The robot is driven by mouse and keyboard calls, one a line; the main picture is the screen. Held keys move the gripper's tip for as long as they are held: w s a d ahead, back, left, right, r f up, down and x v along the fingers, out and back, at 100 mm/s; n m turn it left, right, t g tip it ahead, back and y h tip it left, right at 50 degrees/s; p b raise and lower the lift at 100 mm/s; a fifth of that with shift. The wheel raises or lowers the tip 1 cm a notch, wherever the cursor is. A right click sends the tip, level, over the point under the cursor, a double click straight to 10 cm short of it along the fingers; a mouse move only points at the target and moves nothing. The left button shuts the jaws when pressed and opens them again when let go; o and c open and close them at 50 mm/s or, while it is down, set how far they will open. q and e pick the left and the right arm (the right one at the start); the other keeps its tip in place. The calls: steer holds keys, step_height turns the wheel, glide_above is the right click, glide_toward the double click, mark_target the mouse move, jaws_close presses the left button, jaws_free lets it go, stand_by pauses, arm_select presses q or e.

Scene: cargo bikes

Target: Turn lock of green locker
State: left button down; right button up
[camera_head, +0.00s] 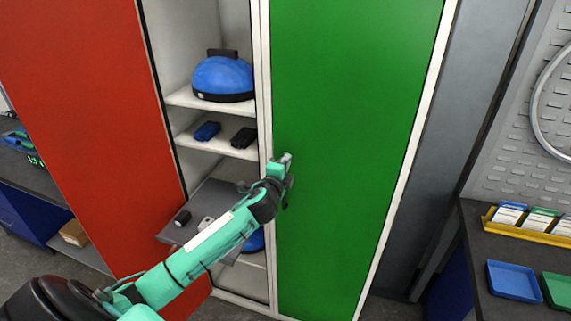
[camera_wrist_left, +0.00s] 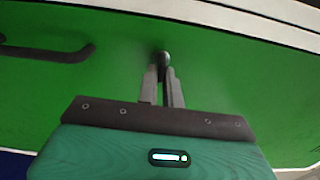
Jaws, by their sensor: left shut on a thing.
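The green locker door (camera_head: 350,120) is closed and fills the middle right of the head view. My left gripper (camera_head: 287,160) is at the door's left edge, about mid-height. In the left wrist view my left gripper (camera_wrist_left: 163,78) has its two fingers nearly together on the round lock (camera_wrist_left: 163,58), a small dark knob on the green door (camera_wrist_left: 215,75). A dark bar handle (camera_wrist_left: 50,52) is on the door to the left in the wrist view. The lock is hidden behind the gripper in the head view. My right gripper is not in view.
The red door (camera_head: 80,110) stands left of open shelves holding a blue helmet (camera_head: 222,78) and small dark items. A grey pull-out shelf (camera_head: 212,197) lies under my left arm. A workbench with a blue tray (camera_head: 513,281) is at right.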

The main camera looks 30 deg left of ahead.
arm_select(q)
steer(key=c, duration=1.6)
jaws_free()
steer(key=shift+o, duration=0.2)
steer(key=b+v, duration=0.4)
steer(key=v, duration=0.9)
steer(key=shift+s, duration=0.4)
steer(key=shift+f, duration=0.1)
